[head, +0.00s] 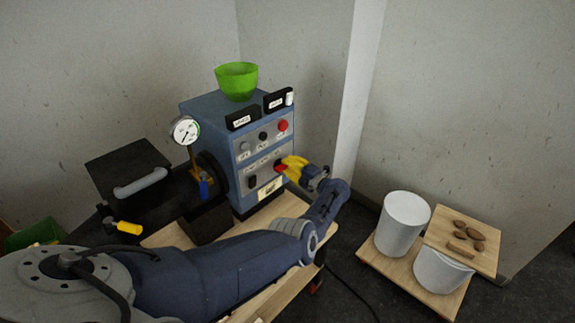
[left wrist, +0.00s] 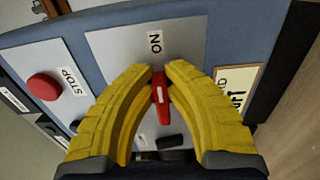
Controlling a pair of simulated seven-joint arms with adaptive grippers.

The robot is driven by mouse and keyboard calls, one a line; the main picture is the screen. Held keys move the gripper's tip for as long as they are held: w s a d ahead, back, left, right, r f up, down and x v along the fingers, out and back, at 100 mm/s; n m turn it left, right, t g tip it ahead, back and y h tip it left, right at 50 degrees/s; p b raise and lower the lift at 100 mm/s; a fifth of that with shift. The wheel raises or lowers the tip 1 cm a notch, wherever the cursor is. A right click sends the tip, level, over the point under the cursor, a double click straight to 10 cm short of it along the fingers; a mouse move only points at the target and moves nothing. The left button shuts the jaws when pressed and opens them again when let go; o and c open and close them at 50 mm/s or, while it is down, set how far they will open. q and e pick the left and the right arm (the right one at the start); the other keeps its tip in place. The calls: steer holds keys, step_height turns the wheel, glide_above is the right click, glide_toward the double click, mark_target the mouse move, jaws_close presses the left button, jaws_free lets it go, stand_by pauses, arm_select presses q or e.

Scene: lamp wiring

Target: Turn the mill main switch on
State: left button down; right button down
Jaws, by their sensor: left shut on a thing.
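The blue mill (head: 222,125) stands on a wooden bench, with its grey control panel facing right. The red main switch handle (left wrist: 161,97) sits on the lower panel, and it also shows as a small red part in the head view (head: 281,168). My left gripper (head: 287,164) is at the panel, its yellow fingers closed around the handle; the fingertips (left wrist: 160,78) pinch it from both sides in the left wrist view. The handle's long side lies roughly in line with the ON label (left wrist: 154,42). Its exact set position cannot be told. My right gripper is not in view.
A red STOP button (left wrist: 44,86) and other knobs are near the switch. A green bowl (head: 237,80) tops the mill; a pressure gauge (head: 185,130) is at its left. White containers (head: 403,222) and a wooden board (head: 450,232) stand at right. A cable crosses the floor.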

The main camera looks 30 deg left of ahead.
arm_select(q)
steer(key=c, duration=1.4)
jaws_free()
steer(key=v, duration=1.2)
